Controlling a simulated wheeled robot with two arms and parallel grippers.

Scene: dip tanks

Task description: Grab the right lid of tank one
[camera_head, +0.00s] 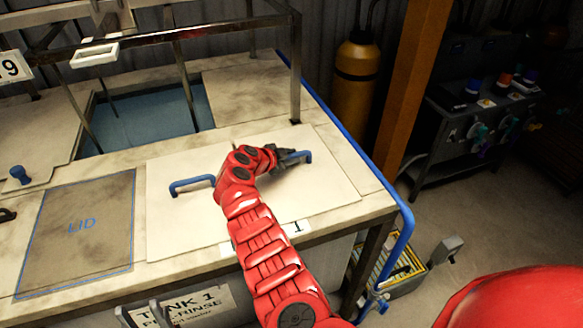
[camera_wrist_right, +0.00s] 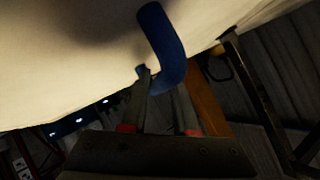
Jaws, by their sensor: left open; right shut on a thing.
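My right gripper (camera_head: 288,158) is shut on the right blue handle (camera_head: 303,156). In the right wrist view that handle (camera_wrist_right: 165,40) curves down from the pale lid (camera_wrist_right: 60,50) to between the fingers of my right gripper (camera_wrist_right: 165,95). The left blue handle (camera_head: 190,183) is free. My left gripper (camera_head: 139,310) shows only its two spread fingers at the bottom edge, open, in front of the tank 1 sign (camera_head: 190,310).
A blue-outlined LID area (camera_head: 75,235) lies left of the lid. An open tank with blue liquid (camera_head: 150,118) and a metal frame (camera_head: 180,40) stand behind. A blue pipe (camera_head: 350,140) runs along the right edge, with an orange post (camera_head: 415,80) beyond.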

